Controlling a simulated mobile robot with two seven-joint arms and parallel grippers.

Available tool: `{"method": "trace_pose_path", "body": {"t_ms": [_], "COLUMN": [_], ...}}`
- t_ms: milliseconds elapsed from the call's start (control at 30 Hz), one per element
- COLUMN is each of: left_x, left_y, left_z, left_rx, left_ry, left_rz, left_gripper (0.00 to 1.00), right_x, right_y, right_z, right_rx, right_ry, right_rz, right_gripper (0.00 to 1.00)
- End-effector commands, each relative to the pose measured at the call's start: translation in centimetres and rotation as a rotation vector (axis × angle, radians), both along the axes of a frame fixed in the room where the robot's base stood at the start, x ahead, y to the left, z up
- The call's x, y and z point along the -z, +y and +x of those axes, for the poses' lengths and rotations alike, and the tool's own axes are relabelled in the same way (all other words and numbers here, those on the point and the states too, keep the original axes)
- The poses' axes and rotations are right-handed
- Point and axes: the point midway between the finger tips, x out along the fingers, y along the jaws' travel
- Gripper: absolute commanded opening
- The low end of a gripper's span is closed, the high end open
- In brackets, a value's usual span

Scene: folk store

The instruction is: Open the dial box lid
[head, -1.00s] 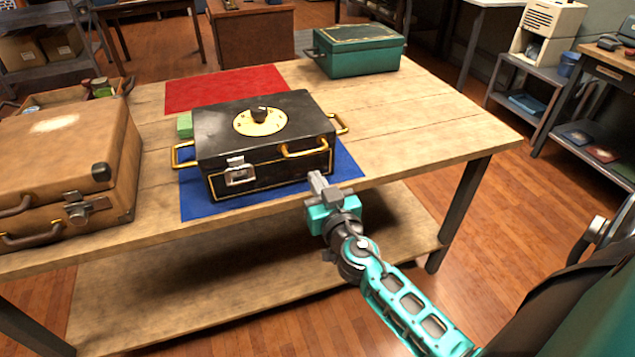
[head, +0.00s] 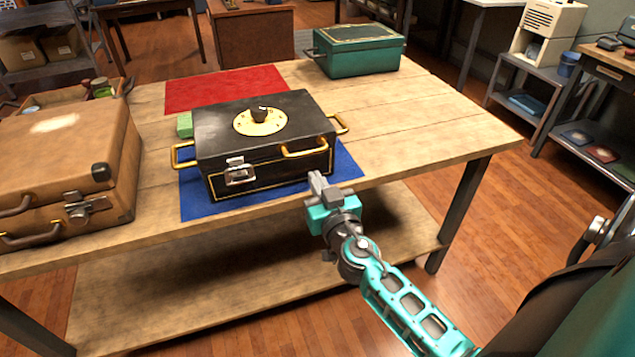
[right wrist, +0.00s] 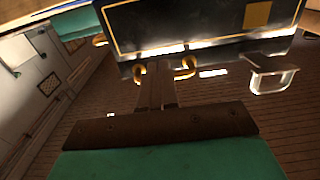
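The black dial box (head: 265,155) with gold trim sits on a blue mat (head: 200,205) near the table's front edge. Its lid is down, with a gold dial (head: 260,121) and black knob on top. A silver latch (head: 239,172) is on the front, with a gold handle (head: 305,150) to its right. My right gripper (head: 316,182) is just in front of the box, below that handle. In the right wrist view its fingers (right wrist: 157,84) look closed together, with gold handle parts beside their tips; I cannot tell whether they touch. My left gripper is out of view.
A brown suitcase (head: 60,165) stands left of the box, and a small green block (head: 184,125) lies beside it. A red mat (head: 222,88) is behind; a green box (head: 357,52) stands at the back right. The table's right side (head: 430,125) is clear.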

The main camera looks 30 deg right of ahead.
Motion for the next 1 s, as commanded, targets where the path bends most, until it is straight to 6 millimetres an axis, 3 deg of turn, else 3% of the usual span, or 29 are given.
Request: {"method": "trace_pose_path", "body": {"t_ms": [1000], "left_x": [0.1], "left_y": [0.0], "left_z": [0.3], "left_rx": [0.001], "left_ry": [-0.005], "left_rz": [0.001], "left_gripper": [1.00], "right_x": [0.0], "right_y": [-0.5], "right_z": [2.1], "right_rx": [0.000], "right_ry": [0.000], "right_rz": [0.001], "right_gripper": [0.00]}}
